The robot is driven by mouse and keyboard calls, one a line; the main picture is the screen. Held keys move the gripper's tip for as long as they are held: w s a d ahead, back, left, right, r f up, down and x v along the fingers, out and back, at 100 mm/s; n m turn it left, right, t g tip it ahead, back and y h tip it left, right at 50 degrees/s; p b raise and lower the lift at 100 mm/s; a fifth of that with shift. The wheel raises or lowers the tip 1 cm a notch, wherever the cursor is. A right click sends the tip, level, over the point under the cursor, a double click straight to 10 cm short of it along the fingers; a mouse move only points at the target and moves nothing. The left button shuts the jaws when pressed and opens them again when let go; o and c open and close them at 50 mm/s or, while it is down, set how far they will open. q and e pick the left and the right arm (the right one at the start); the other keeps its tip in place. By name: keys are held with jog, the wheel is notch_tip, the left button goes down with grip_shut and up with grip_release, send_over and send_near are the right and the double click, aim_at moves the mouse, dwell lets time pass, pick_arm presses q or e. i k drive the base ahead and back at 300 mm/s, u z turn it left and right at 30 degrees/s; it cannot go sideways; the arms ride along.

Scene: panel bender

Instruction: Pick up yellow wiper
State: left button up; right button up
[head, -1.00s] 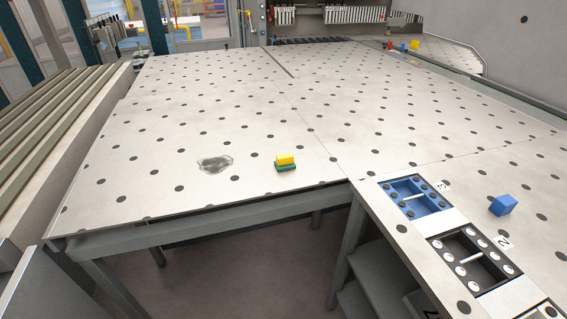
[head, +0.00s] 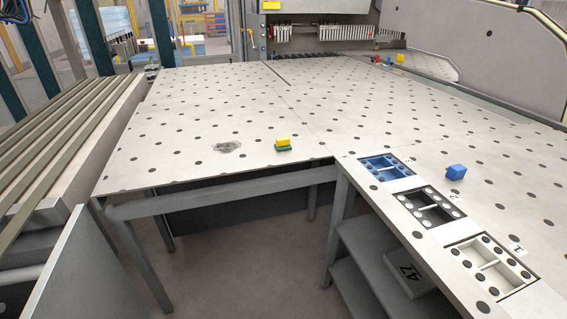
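The yellow wiper (head: 283,141) is a small yellow block with a green layer beneath it. It lies on the perforated metal table (head: 200,110), close to the front edge of its left section. A grey smudge (head: 227,147) marks the table to the left of the wiper. Neither of my grippers shows in the head view.
A blue block (head: 456,171) sits on the right section, near blue (head: 386,168), black and white trays set in the tabletop. A slatted rack (head: 60,130) stands along the left. Shelves (head: 375,262) stand under the right section. Open floor lies in front of the left section.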

aim_at(282, 144)
jog(key=z, duration=0.1)
jog(key=k, duration=0.3)
jog(key=u, duration=0.9)
jog(key=i, duration=1.55)
jog(key=z, duration=0.5)
